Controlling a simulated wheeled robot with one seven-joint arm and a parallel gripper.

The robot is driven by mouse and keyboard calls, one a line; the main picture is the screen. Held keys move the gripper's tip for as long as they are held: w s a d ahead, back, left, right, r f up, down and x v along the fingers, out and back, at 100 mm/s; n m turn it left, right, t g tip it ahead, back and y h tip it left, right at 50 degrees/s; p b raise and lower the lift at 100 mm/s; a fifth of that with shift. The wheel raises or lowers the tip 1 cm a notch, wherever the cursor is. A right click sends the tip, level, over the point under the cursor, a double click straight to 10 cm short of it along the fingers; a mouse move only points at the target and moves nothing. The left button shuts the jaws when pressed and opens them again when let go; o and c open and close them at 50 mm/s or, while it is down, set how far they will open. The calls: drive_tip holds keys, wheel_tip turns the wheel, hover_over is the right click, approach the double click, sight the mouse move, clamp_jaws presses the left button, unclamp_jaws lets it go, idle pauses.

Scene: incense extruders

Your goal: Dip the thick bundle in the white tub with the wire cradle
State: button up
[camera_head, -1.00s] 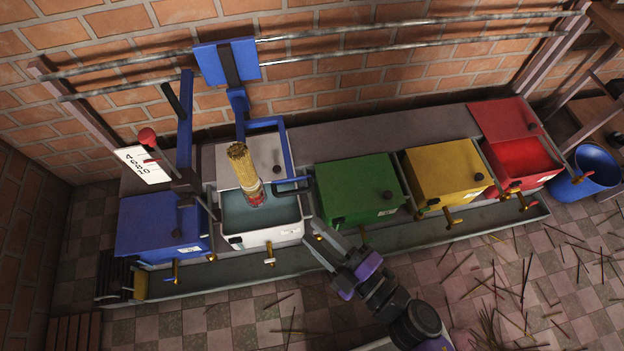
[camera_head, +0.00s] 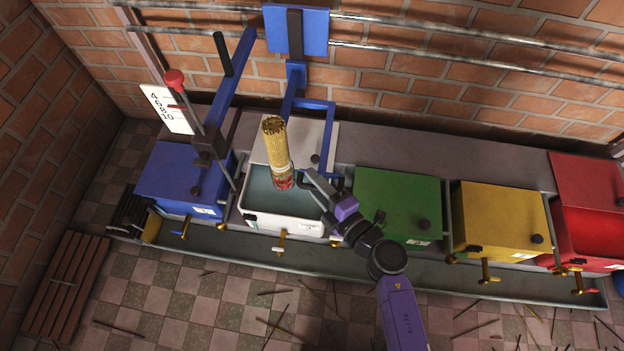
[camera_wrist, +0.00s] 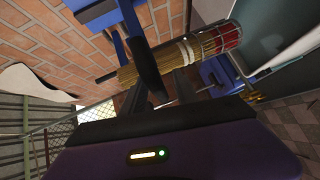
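The thick bundle (camera_head: 275,148) of tan sticks has a pale band and red lower ends. It stands tilted above the white tub (camera_head: 265,218), its red end near the dark bluish liquid. In the wrist view the bundle (camera_wrist: 170,62) lies beyond the fingers, red end at upper right. My gripper (camera_head: 318,193) is at the tub's right side, right of the bundle. Its fingers look apart, with no clear grip on anything; they also show in the wrist view (camera_wrist: 165,80).
A blue frame (camera_head: 330,130) rises behind the tub. A blue tub (camera_head: 175,175) with a red-knobbed lever (camera_head: 175,80) stands left. Closed green (camera_head: 400,195) and yellow (camera_head: 500,210) tubs and a red tub (camera_head: 590,225) stand right. Sticks litter the tiled floor.

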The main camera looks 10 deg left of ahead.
drive_tip(key=shift+w+a+f, duration=0.1)
drive_tip(key=shift+w+a, duration=0.4)
drive_tip(key=shift+w, duration=0.05)
clamp_jaws()
drive_tip(key=shift+s+f, duration=0.15)
idle(1.0)
